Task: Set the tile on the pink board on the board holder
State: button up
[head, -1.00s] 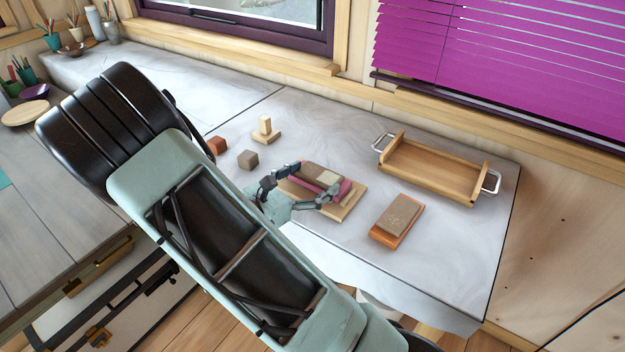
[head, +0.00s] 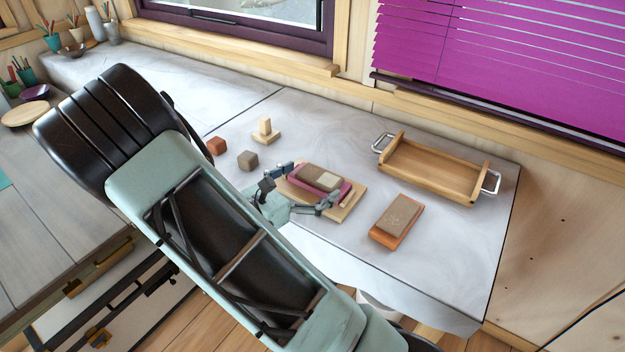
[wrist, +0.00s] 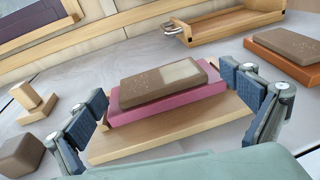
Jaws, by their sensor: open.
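A brown tile with a pale patch (head: 320,178) lies flat on the pink board (head: 338,196). The pink board rests on the wooden board holder (head: 350,208). In the wrist view the tile (wrist: 150,84), the pink board (wrist: 160,106) and the holder (wrist: 165,138) are stacked, with the holder's near part bare. My gripper (head: 306,186) is open and empty at the near side of the stack. In the wrist view its fingers (wrist: 168,100) stand wide apart to the left and right of the board, with a visible gap at the right.
An orange board (head: 383,236) with a brown tile (head: 400,211) lies to the right. A wooden tray (head: 435,172) with metal handles stands behind. Two cubes, terracotta (head: 216,146) and brown (head: 248,160), and a wooden peg on a base (head: 265,133) are to the left.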

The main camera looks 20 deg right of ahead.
jog(key=v, duration=1.1)
jog(key=shift+a, duration=0.35)
jog(key=shift+s+d+r, duration=0.1)
